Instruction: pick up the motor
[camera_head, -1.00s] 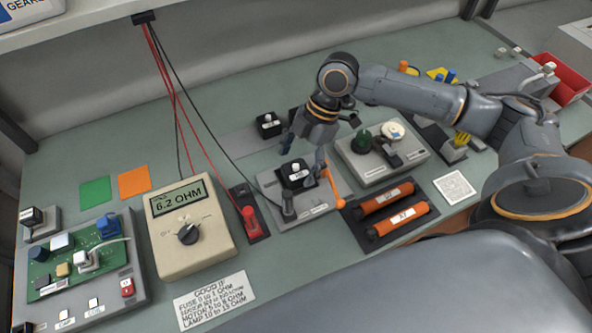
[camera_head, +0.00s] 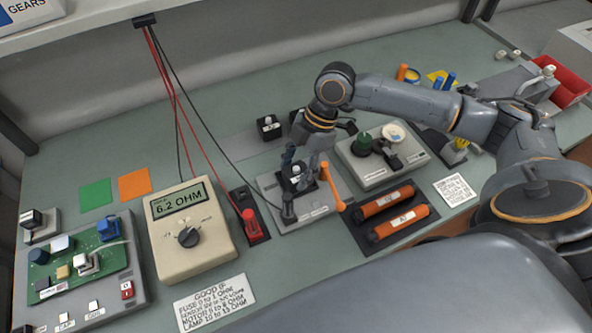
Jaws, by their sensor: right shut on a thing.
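The motor (camera_head: 296,172), a small black block with a pale top, sits on the grey test fixture (camera_head: 308,214) with an orange lever at its right side. My right gripper (camera_head: 302,178) comes down over it from above, with a finger on either side, and is shut on it. The fingers partly cover the motor, and I cannot tell whether it is clear of the fixture. My left gripper is not in view.
A beige meter (camera_head: 193,235) reading 6.2 OHM and a red probe (camera_head: 250,222) stand left of the fixture. A dark tray with orange cylinders (camera_head: 392,212) lies to the right. Another black block (camera_head: 268,127) stands behind. Green and orange squares mark the left back.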

